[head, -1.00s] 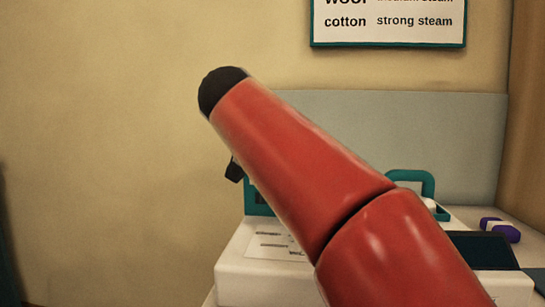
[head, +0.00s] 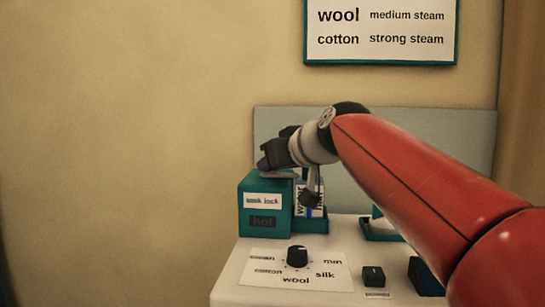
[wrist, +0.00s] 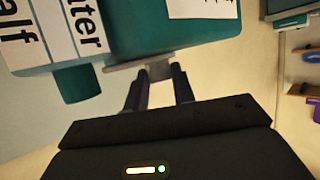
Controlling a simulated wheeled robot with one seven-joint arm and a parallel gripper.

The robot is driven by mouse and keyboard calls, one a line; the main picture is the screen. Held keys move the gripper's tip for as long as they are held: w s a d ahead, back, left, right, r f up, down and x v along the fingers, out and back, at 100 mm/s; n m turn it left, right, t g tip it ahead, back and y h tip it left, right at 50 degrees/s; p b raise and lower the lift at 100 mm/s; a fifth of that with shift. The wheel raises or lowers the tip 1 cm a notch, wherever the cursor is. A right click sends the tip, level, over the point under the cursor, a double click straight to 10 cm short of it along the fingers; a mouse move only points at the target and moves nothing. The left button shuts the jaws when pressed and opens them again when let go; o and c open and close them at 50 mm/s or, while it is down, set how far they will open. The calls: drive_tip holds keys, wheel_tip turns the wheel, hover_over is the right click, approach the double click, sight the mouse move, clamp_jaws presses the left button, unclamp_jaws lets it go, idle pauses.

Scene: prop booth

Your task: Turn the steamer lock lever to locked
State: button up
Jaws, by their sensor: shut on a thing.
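The steamer's teal lock box (head: 255,222) stands at the back left of the white steamer body, with a blurred "lock" label and a dark "hot" panel on its front. A thin grey lever (head: 281,174) lies along its top edge. My gripper (head: 268,160) is at the top of this box. In the wrist view, my gripper (wrist: 161,76) has its two dark fingers at the grey lever (wrist: 125,69), shut on it. The fingers partly hide the lever, and its exact angle is hard to tell.
A water gauge (head: 316,222) stands right beside the lock box. In front are a fabric dial (head: 298,257) and a black switch (head: 373,276). My red arm covers the right side. A steam chart (head: 380,30) hangs on the wall; the left is open.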

drive_tip(key=shift+d+f+n+g+y, duration=0.1)
drive_tip(key=shift+n+g+y, duration=0.4)
drive_tip(key=shift+n, duration=0.1)
drive_tip(key=shift+f, duration=0.1)
drive_tip(key=o, duration=1)
drive_tip(key=v, duration=0.7)
drive_tip(key=shift+s+d, duration=0.2)
drive_tip(key=shift+d, duration=0.1)
